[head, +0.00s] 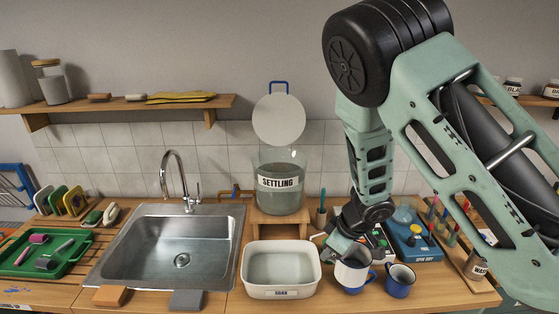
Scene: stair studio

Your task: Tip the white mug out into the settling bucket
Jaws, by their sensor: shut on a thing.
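The white mug (350,277), with blue on its handle, is at the worktop right of the basin. My gripper (343,252) reaches down from above and is shut on the mug near its rim. The fingertips and part of the rim are hidden by the gripper, and I cannot see inside the mug. It looks upright; I cannot tell if it touches the worktop. The settling bucket (280,202) is a clear container labelled SETTLING, with greyish liquid, on a wooden stand (281,226). Its round lid (279,120) stands raised behind it.
A dark blue mug (399,281) stands close right of the white mug. A white basin (281,291) labelled SOAK is in front of the bucket. A cup with brushes (321,216) stands right of the bucket. The sink (180,245) is left, and a blue device (414,240) is right.

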